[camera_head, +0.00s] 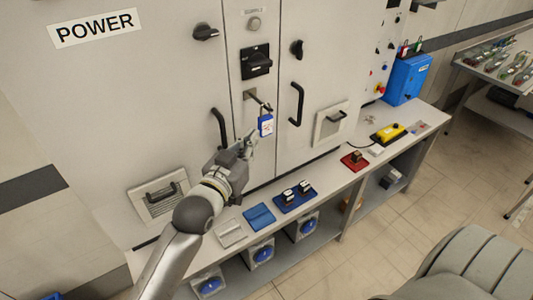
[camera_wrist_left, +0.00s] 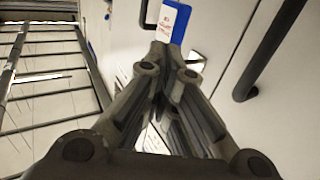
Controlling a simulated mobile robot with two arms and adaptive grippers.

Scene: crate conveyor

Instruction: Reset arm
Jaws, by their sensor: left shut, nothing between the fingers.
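My left gripper (camera_head: 251,138) is shut and empty in front of the white cabinet (camera_head: 85,100). Its fingertips are just below and left of a blue padlock (camera_head: 266,125) with a white and red label, which hangs from the cabinet's latch handle (camera_head: 258,101). In the left wrist view the closed fingertips (camera_wrist_left: 168,48) appear just below the padlock (camera_wrist_left: 181,22); I cannot tell whether they touch it. My right gripper is not in view.
A long bench (camera_head: 329,182) runs along the cabinet, holding a blue pad (camera_head: 259,216), a blue tray (camera_head: 294,198), a red base (camera_head: 354,162) and a yellow control box (camera_head: 388,133). Black door handles (camera_head: 296,104) stick out near my gripper.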

